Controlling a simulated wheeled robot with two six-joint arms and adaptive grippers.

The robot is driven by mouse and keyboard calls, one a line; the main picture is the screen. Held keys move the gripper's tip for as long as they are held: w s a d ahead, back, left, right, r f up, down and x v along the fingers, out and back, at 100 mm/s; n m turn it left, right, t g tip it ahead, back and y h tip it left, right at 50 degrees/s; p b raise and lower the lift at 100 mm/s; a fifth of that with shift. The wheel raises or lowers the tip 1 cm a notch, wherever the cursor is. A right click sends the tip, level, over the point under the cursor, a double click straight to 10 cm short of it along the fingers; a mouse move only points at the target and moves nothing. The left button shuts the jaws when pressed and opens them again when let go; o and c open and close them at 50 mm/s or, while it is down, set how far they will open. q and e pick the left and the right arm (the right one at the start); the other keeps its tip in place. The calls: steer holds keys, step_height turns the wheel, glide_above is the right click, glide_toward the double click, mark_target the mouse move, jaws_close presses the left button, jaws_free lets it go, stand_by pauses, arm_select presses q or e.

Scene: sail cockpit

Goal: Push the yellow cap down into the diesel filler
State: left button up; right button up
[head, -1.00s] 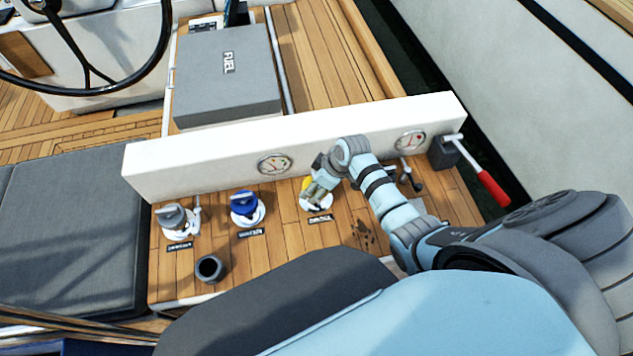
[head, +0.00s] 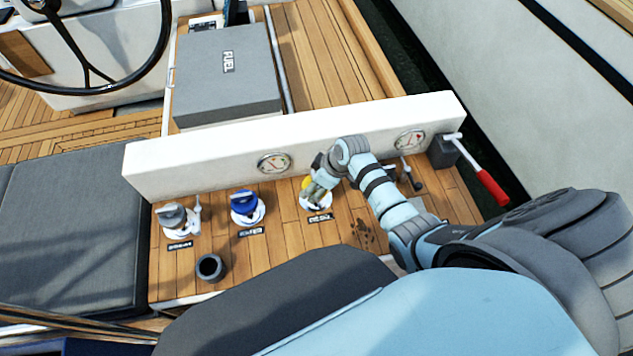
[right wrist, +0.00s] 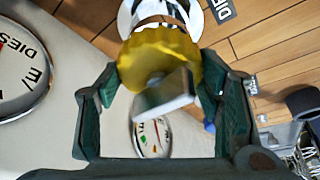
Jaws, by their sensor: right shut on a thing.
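The yellow cap (head: 306,183) is at the diesel filler, mostly hidden behind my right gripper (head: 317,190) in the head view. In the right wrist view the ridged yellow cap (right wrist: 147,52) sits between the two fingers of my right gripper (right wrist: 158,78), which is shut on it. A pale grey tab stands out from the cap's top. The white diesel filler ring (head: 327,204) shows under the gripper, and part of it shows behind the cap in the right wrist view. I cannot tell whether a gap is left between cap and filler. My left gripper is not in view.
A blue cap (head: 244,202) and a grey cap (head: 172,215) sit on fillers to the left. A dark cup (head: 210,267) stands in front. A white coaming (head: 220,155) with gauges runs behind. A red-handled lever (head: 490,187) is at the right.

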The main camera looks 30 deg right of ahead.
steer(key=shift+f+b, duration=0.4)
steer(key=shift+f, duration=0.15)
steer(key=o, duration=1)
steer(key=p+v, duration=0.3)
steer(key=shift+w+r+p, duration=0.1)
steer(key=shift+r+p, duration=0.05)
steer(key=shift+p, duration=0.25)
steer(key=shift+r, duration=0.3)
steer(key=v, duration=0.7)
steer(key=shift+s+p, duration=0.25)
steer(key=shift+p, duration=0.05)
steer(key=shift+d, duration=0.2)
